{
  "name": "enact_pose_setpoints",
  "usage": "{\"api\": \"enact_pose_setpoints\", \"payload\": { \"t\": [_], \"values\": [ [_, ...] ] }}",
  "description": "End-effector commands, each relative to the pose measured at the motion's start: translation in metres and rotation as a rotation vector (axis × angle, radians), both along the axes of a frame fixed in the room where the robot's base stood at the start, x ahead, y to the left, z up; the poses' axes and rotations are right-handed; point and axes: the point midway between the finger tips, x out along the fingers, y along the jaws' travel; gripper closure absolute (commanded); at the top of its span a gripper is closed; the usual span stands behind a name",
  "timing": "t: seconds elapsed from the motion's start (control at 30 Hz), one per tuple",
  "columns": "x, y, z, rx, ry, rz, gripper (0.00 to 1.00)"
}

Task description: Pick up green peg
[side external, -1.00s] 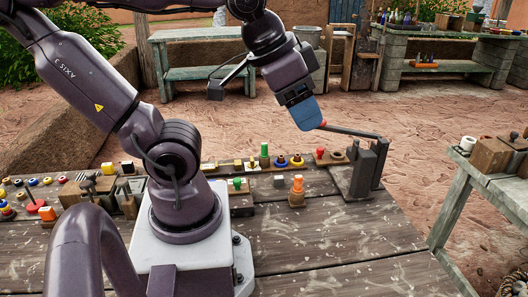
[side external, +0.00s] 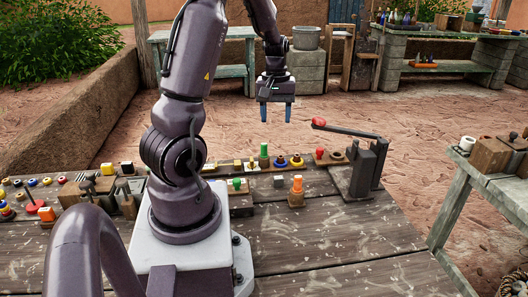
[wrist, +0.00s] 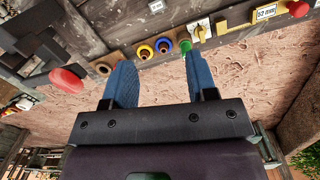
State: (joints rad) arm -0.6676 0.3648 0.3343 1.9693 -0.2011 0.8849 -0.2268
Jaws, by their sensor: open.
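A tall green peg (side external: 264,151) stands upright in the back row of the bench. It also shows in the wrist view (wrist: 185,47), at the top, just beyond the right finger. A second, shorter green piece (side external: 237,183) sits on a small block nearer the arm's base. My gripper (side external: 275,114) hangs above and behind the back row, its blue fingers pointing down, apart and empty. In the wrist view my gripper (wrist: 160,78) also shows a clear gap between its fingers, with nothing in it.
A red-tipped lever (side external: 345,129) reaches left from a dark stand, to the right of my gripper. Blue and yellow ringed pieces (side external: 280,161) stand right of the tall peg. An orange piece (side external: 297,184) stands in front. The bench front (side external: 330,255) is clear.

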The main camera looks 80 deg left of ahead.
Motion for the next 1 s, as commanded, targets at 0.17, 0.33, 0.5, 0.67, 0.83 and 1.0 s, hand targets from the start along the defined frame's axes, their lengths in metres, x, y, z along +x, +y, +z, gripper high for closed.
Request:
{"api": "enact_pose_setpoints", "payload": {
  "t": [0.17, 0.33, 0.5, 0.67, 0.83, 1.0],
  "values": [
    [-0.029, 0.066, -0.039, 0.014, 0.063, 0.305, 0.48],
    [-0.018, 0.093, -0.032, 0.063, 0.017, 0.473, 0.48],
    [-0.019, 0.091, -0.054, 0.057, 0.023, 0.496, 0.48],
    [-0.019, 0.091, -0.086, 0.056, 0.023, 0.494, 0.48],
    [-0.018, 0.091, -0.105, 0.058, 0.021, 0.490, 0.48],
    [-0.018, 0.091, -0.117, 0.057, 0.021, 0.490, 0.48]
  ]
}}
